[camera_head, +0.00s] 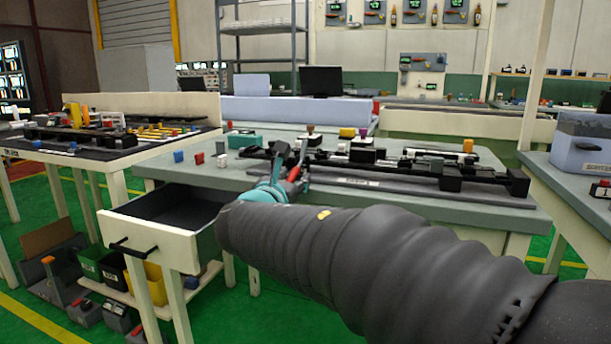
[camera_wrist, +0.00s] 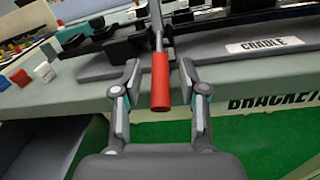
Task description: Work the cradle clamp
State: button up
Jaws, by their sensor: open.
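The cradle clamp's red handle grip (camera_wrist: 160,82) hangs on a grey metal lever and points toward my wrist camera. My gripper (camera_wrist: 157,76) is open, with one finger on each side of the red grip and visible gaps between. In the head view my gripper (camera_head: 290,172) is at the table's front edge, with a bit of the red grip (camera_head: 294,173) showing between its fingers. The dark cradle fixture (camera_head: 450,175) lies on a grey mat (camera_head: 425,193) beyond. A "CRADLE" label (camera_wrist: 265,46) is on the mat. The clamp's far end is partly hidden.
Small blue (camera_head: 179,156), red (camera_head: 199,158) and white (camera_head: 221,160) blocks sit on the table left of the fixture. An open drawer (camera_head: 150,232) juts out below the table's left end. A "BRACKETS" label (camera_wrist: 272,102) is on the table's front edge.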

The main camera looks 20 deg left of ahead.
jog(key=shift+w, duration=0.7)
grip_shut()
